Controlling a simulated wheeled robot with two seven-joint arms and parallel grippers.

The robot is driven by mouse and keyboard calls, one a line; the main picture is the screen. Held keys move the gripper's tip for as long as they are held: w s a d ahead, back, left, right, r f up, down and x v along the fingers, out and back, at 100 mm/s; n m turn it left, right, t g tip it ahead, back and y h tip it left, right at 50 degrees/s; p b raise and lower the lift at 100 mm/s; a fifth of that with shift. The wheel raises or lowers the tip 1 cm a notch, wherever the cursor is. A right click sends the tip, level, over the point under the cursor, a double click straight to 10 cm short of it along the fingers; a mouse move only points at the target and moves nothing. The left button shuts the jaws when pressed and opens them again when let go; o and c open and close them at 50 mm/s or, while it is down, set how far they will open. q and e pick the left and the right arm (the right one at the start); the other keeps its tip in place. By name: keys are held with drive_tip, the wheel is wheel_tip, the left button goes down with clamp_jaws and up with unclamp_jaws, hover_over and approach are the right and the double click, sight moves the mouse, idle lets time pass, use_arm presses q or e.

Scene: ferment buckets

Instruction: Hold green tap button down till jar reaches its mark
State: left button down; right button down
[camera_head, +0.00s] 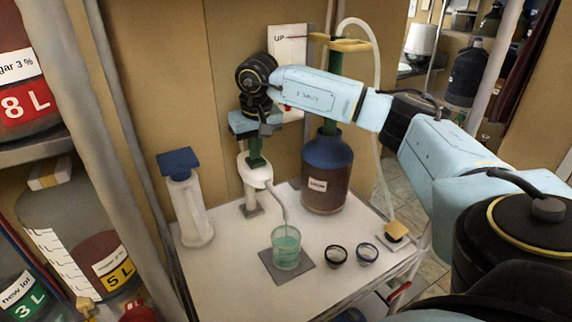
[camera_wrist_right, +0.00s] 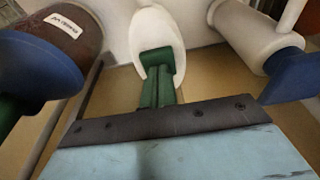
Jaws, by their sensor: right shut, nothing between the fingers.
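The white tap (camera_head: 256,177) stands on the small table, and its thin spout curves down over the jar. The jar (camera_head: 286,252) is clear with greenish liquid in it and sits on a grey mat (camera_head: 271,265); its mark cannot be made out. My right gripper (camera_head: 256,161) is shut, pointing down onto the top of the tap. In the right wrist view the fingertips (camera_wrist_right: 158,85) reach the green button (camera_wrist_right: 157,61) on the white tap (camera_wrist_right: 155,28); green parts overlap there, so how far the button is pressed cannot be told. My left gripper is not in view.
Two small dark-rimmed cups (camera_head: 336,255) and a yellow-topped block (camera_head: 396,231) are right of the jar. The table's front left (camera_head: 215,275) is clear.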

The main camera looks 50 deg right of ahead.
drive_tip(key=p+v, duration=0.3)
drive_tip(key=v, duration=0.1)
drive_tip(key=w+p+v, duration=0.1)
drive_tip(key=p+v, duration=0.1)
drive_tip(key=shift+d+r+p, duration=0.2)
drive_tip(key=shift+p, duration=0.1)
drive_tip(key=shift+f, duration=0.1)
drive_tip(key=shift+f, duration=0.1)
idle(0.3)
